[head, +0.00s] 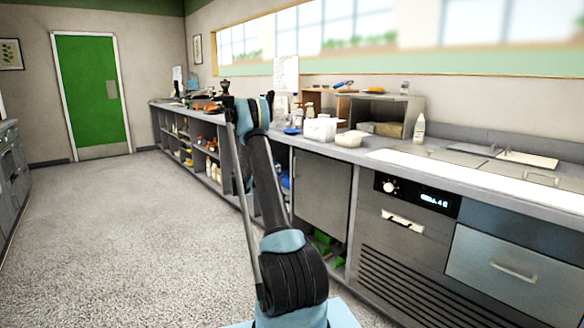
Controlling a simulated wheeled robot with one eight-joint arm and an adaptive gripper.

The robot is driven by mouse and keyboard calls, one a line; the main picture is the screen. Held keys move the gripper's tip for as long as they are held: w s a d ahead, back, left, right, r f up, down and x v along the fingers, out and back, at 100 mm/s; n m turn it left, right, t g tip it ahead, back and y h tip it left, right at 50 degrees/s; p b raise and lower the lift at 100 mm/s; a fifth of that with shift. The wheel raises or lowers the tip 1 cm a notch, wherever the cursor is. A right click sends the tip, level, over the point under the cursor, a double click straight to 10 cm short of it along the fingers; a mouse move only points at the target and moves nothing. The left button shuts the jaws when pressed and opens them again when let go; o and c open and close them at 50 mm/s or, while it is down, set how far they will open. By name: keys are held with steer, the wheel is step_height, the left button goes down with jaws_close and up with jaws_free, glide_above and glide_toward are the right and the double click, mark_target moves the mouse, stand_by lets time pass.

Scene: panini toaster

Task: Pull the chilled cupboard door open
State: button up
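The chilled unit is a grey steel front with a black control panel (417,195), a white knob and a lit display. Below the panel is a front with a bar handle (403,221) and dark vent slats under it. To its right is a lighter steel front (513,268) with its own bar handle. Both look shut, and I cannot tell for sure which is the cupboard door. My arm rises in the middle of the view, left of these fronts and apart from their handles. My gripper cannot be made out.
The steel counter (470,178) runs along the right wall. A plain grey door (322,196) and open shelves lie left of the unit. White tubs (320,129), a bottle (419,129) and an open box stand on the counter. The speckled floor (130,240) at left is clear.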

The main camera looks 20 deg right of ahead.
steer(key=w+x, duration=0.1)
steer(key=x, duration=1.7)
steer(key=shift+a+f+n, duration=0.3)
steer(key=shift+f+n, duration=0.1)
jaws_close()
